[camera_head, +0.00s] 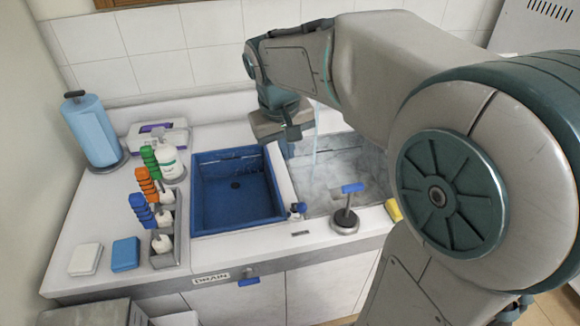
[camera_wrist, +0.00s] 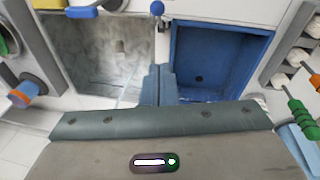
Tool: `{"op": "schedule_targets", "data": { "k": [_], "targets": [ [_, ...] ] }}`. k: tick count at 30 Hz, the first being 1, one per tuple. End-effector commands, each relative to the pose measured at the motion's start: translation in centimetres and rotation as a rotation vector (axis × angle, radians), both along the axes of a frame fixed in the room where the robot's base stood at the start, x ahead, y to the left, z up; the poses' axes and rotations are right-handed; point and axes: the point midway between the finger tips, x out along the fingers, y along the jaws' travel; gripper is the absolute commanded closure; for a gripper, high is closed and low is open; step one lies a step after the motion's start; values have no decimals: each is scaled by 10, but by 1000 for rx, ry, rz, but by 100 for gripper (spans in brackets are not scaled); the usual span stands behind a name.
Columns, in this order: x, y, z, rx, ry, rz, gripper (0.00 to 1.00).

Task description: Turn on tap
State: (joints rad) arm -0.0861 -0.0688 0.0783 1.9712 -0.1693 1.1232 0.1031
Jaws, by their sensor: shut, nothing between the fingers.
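The tap's spout and body are not clear in either view; my arm covers the area behind the right basin in the head view. A thin pale streak like running water (camera_head: 316,135) falls into the grey right basin (camera_head: 345,170); it also shows in the wrist view (camera_wrist: 127,92). A blue-topped lever on a dark stem (camera_head: 347,200) stands at that basin's front edge. A small blue knob (camera_head: 298,208) sits at the front between the basins. My gripper (camera_head: 290,150) is shut and empty above the divider, its fingers together in the wrist view (camera_wrist: 158,85).
The blue left basin (camera_head: 235,190) is empty. A rack (camera_head: 170,240) with blue, orange and green-handled brushes stands to its left. Beyond are a soap bottle (camera_head: 168,160) and paper roll (camera_head: 92,130). An orange-and-blue part (camera_wrist: 24,94) shows left in the wrist view.

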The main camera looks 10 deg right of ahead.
Motion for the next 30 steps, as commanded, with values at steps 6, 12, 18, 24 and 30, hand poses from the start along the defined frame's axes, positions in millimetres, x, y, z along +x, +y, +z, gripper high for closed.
{"op": "schedule_targets", "data": {
  "k": [6,12,18,24,30],
  "targets": [
    [4,-5,-32,-2,7,1,100],
    [9,-10,-75,-1,8,0,100],
    [3,-16,-106,-1,4,1,100],
    [-8,-20,-122,-1,2,2,100],
    [-11,-21,-127,0,0,2,100]
  ]
}}
